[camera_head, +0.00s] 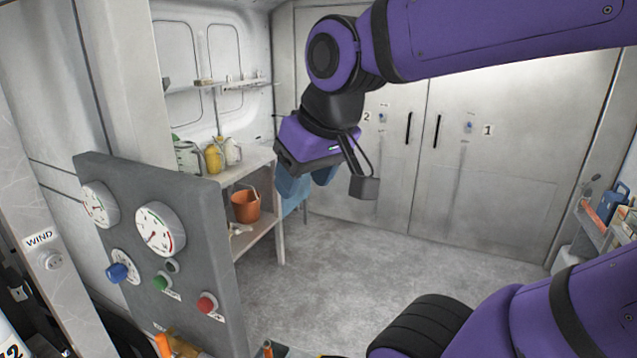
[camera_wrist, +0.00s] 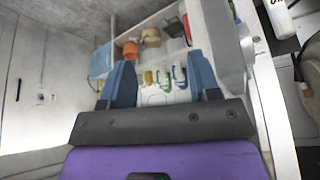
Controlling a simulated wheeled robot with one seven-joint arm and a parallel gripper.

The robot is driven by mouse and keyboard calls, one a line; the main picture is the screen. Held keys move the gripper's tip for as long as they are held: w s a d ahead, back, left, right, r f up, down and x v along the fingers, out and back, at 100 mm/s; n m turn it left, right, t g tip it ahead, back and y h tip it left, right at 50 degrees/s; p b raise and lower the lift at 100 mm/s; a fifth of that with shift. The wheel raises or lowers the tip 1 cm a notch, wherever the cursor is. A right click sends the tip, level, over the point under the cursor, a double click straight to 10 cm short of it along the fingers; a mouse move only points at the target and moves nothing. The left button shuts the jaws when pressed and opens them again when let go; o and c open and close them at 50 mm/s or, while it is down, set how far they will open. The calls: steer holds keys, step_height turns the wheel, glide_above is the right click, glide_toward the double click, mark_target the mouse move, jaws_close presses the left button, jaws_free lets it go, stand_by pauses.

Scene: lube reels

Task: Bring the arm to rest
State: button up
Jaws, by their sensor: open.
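My purple arm reaches in from the upper right in the head view, bent at its elbow. My gripper (camera_head: 308,185) hangs in the air right of the shelf unit and in front of the double doors. In the wrist view its two blue fingers (camera_wrist: 162,88) stand wide apart with nothing held between them. Shelf items show beyond the gap, apart from the fingers. In the head view the fingertips are partly hidden behind the gripper body.
A grey gauge panel (camera_head: 140,215) with dials and buttons stands at the left. Behind it, a shelf unit (camera_head: 262,160) holds jugs (camera_head: 215,157) and an orange bucket (camera_head: 246,206). Closed doors (camera_head: 480,150) fill the back. The middle floor (camera_head: 370,275) is clear. Another shelf (camera_head: 595,228) stands right.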

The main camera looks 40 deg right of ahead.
steer(key=shift+s+f, duration=0.15)
steer(key=shift+s, duration=1.35)
